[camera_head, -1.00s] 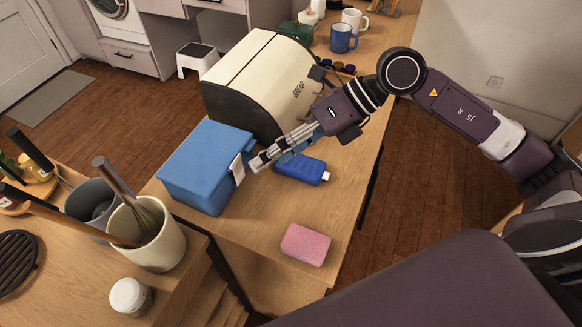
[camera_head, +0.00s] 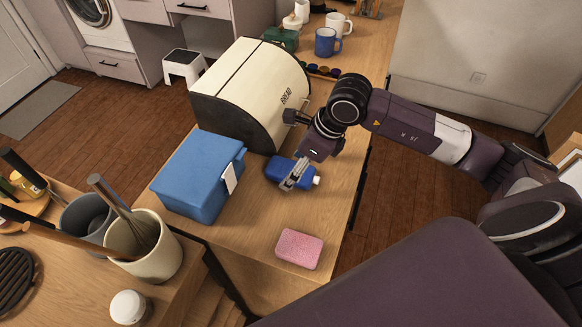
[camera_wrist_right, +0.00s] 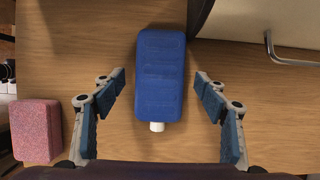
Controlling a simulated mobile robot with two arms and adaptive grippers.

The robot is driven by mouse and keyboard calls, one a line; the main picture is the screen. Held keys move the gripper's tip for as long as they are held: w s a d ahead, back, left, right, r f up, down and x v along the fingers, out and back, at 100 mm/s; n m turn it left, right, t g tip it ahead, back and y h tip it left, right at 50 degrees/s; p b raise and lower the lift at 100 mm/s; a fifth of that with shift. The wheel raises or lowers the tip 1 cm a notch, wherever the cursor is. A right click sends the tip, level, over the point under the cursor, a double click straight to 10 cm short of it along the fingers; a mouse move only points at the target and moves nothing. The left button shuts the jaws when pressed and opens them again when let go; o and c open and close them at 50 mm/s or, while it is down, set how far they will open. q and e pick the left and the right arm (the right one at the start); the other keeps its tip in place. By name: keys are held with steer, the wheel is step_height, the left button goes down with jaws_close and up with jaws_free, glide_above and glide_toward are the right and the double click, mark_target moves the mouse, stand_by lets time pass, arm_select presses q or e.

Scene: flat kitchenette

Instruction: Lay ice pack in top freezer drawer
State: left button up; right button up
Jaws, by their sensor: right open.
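The ice pack (camera_head: 280,169) is a flat blue block with a white cap, lying on the wooden counter between the blue box and the counter's right edge. It also shows in the right wrist view (camera_wrist_right: 161,75), cap toward me. My right gripper (camera_head: 289,184) is over the ice pack and partly covers it in the head view. In the right wrist view the open right gripper (camera_wrist_right: 161,92) has one finger on each side of the pack, with gaps on both sides. My left gripper is not in view. No freezer drawer is recognisable.
A blue box (camera_head: 196,178) with a white tag stands left of the pack, and a cream bread bin (camera_head: 245,88) stands behind. A pink sponge (camera_head: 299,249) lies nearer me. Mugs (camera_head: 327,42) stand farther back. Bare counter (camera_head: 250,222) lies between box and sponge.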

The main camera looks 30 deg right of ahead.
steer(key=shift+w+a+f, duration=0.1)
steer(key=shift+f, duration=0.3)
steer(key=shift+c, duration=0.5)
steer(key=c, duration=1.5)
steer(key=shift+r, duration=0.15)
steer(key=shift+c, duration=0.9)
steer(key=shift+w+r, duration=0.1)
